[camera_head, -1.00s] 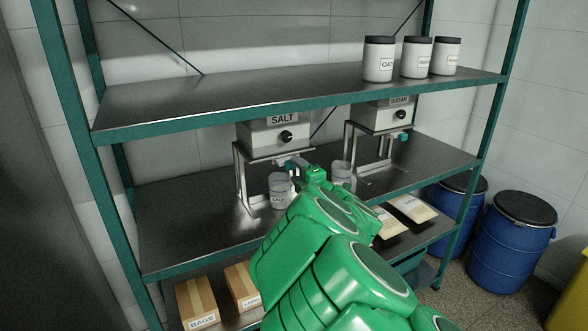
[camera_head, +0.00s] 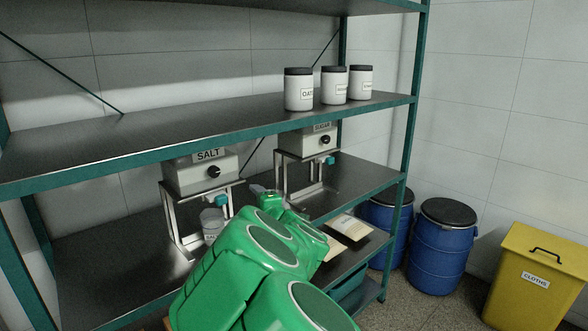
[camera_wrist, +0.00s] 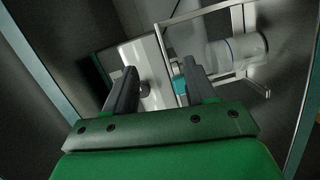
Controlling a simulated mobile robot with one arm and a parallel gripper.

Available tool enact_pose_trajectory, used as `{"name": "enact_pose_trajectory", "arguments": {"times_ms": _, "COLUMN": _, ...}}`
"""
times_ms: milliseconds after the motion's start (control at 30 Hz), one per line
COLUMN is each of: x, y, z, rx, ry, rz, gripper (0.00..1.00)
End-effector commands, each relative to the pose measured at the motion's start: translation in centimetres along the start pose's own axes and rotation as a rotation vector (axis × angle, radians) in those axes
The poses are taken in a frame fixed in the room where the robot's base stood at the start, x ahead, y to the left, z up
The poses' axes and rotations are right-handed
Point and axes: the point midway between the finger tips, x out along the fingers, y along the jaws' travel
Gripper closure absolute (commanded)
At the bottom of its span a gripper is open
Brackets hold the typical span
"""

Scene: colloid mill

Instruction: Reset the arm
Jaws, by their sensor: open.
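My arm reaches from the bottom of the head view toward the shelf rack. My gripper (camera_head: 262,192) is at its end, in front of the dispensers, partly hidden by the green arm links. In the wrist view my gripper (camera_wrist: 160,66) shows two dark fingers spread apart with nothing held between them. Beyond them is a pale dispenser body with a dark knob, tilted in that view. A clear jar (camera_wrist: 237,50) lies beyond the right finger, apart from it. In the head view a jar (camera_head: 212,223) stands under the SALT dispenser.
The SALT dispenser (camera_head: 200,174) and SUGAR dispenser (camera_head: 308,140) stand on the middle shelf, close to my gripper. The upper shelf (camera_head: 150,133) holds several white jars. Blue drums (camera_head: 443,245) and a yellow CLOTHS bin (camera_head: 535,280) stand right, with floor between them.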

Motion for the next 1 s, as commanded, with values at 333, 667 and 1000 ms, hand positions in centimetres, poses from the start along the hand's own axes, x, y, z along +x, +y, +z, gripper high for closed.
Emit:
{"name": "enact_pose_trajectory", "arguments": {"times_ms": 333, "x": -5.5, "y": 3.3, "z": 8.9, "rx": 0.322, "ry": -0.392, "rz": -0.072, "gripper": 0.45}}
{"name": "enact_pose_trajectory", "arguments": {"times_ms": 667, "x": -13.7, "y": 2.9, "z": 13.6, "rx": 0.66, "ry": -0.721, "rz": -0.163, "gripper": 0.45}}
{"name": "enact_pose_trajectory", "arguments": {"times_ms": 1000, "x": -23.5, "y": 0.8, "z": 13.7, "rx": 1.002, "ry": -1.021, "rz": -0.298, "gripper": 0.45}}
